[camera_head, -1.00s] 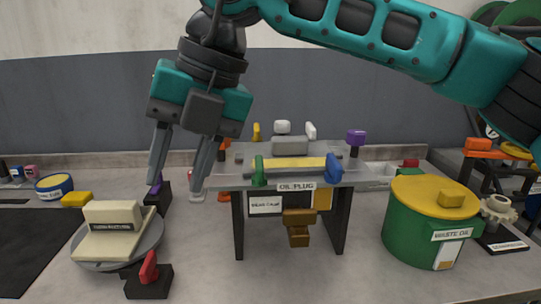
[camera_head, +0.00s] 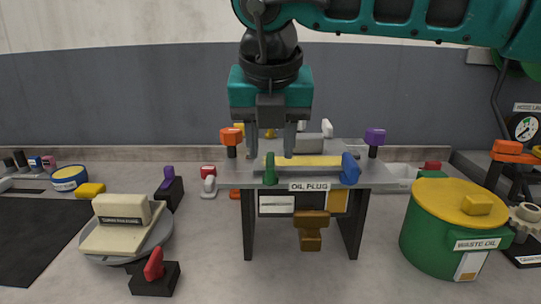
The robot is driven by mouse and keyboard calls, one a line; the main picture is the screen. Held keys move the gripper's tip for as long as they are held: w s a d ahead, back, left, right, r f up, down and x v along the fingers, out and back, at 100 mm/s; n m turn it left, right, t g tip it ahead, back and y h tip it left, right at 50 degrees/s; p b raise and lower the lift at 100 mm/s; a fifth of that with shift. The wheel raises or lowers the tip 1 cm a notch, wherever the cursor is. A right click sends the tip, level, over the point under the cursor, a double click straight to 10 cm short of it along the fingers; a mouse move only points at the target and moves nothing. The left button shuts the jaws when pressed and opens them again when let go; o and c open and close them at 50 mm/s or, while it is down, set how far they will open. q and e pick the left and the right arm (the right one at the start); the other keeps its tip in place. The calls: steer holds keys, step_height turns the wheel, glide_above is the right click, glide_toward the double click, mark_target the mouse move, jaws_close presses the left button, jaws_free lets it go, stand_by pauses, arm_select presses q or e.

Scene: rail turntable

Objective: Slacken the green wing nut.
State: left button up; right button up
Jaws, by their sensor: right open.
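The green wing nut (camera_head: 270,170) stands at the front left of the grey raised plate (camera_head: 380,178), at the left end of a yellow bar (camera_head: 308,161). A blue wing nut (camera_head: 350,169) stands at the bar's right end. My right gripper (camera_head: 270,152) points straight down with its fingers spread and nothing between them. In the picture its fingertips are just above and to either side of the green wing nut. I cannot tell how far behind the nut they are. My left gripper is out of view.
Orange (camera_head: 232,138) and purple (camera_head: 375,139) knobs stand on the plate's sides. A brown fitting (camera_head: 311,230) hangs below, labelled "OIL PLUG" above. A green waste oil drum (camera_head: 436,238) is at right, a round grey dish (camera_head: 160,238) with a cream block at left.

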mark_target(270, 160)
steer(key=shift+x, duration=1.65)
jaws_close()
